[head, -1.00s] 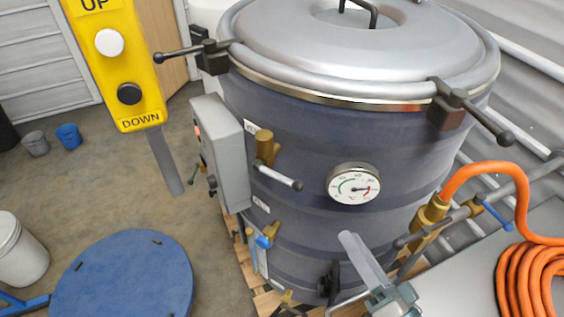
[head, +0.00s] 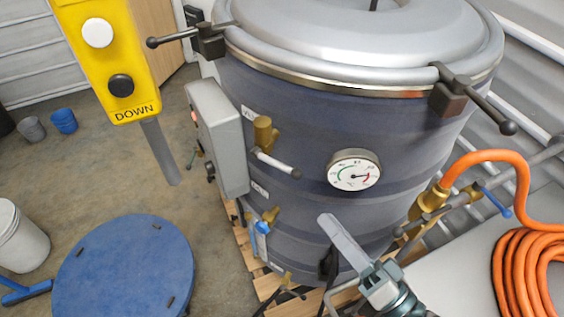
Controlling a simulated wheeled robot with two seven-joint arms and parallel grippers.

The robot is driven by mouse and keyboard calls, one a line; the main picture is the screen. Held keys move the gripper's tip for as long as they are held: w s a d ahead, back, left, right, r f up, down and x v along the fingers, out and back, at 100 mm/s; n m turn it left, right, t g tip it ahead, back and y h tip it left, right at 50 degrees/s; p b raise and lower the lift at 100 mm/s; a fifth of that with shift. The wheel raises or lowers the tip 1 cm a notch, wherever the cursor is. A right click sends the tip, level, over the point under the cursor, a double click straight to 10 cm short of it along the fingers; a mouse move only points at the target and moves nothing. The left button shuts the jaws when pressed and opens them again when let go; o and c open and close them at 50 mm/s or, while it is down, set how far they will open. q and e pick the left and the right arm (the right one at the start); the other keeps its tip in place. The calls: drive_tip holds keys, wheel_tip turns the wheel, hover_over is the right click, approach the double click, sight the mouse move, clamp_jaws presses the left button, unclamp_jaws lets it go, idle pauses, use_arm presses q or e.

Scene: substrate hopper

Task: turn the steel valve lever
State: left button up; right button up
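The steel valve lever (head: 276,164) is a pale rod with a dark tip. It sits on a brass valve (head: 263,134) on the front of the dark drum (head: 315,130) and slants down to the right. My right gripper (head: 334,240) comes in from the bottom right in front of the lower drum. One long grey finger shows clearly, pointing up and left. The gripper is below and right of the lever, clear of it. My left gripper is out of view.
A grey control box (head: 220,140) stands left of the lever and a dial gauge (head: 354,171) right of it. A lower valve has a blue handle (head: 262,229). An orange hose (head: 515,270) is coiled at right.

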sight(282, 164)
drive_tip(key=p+x, duration=0.7)
drive_tip(key=x, duration=0.8)
drive_tip(key=shift+d+r, duration=0.1)
drive_tip(key=shift+w+a+p, duration=0.3)
drive_tip(key=shift+w+a, duration=0.05)
drive_tip(key=shift+w, duration=0.05)
clamp_jaws()
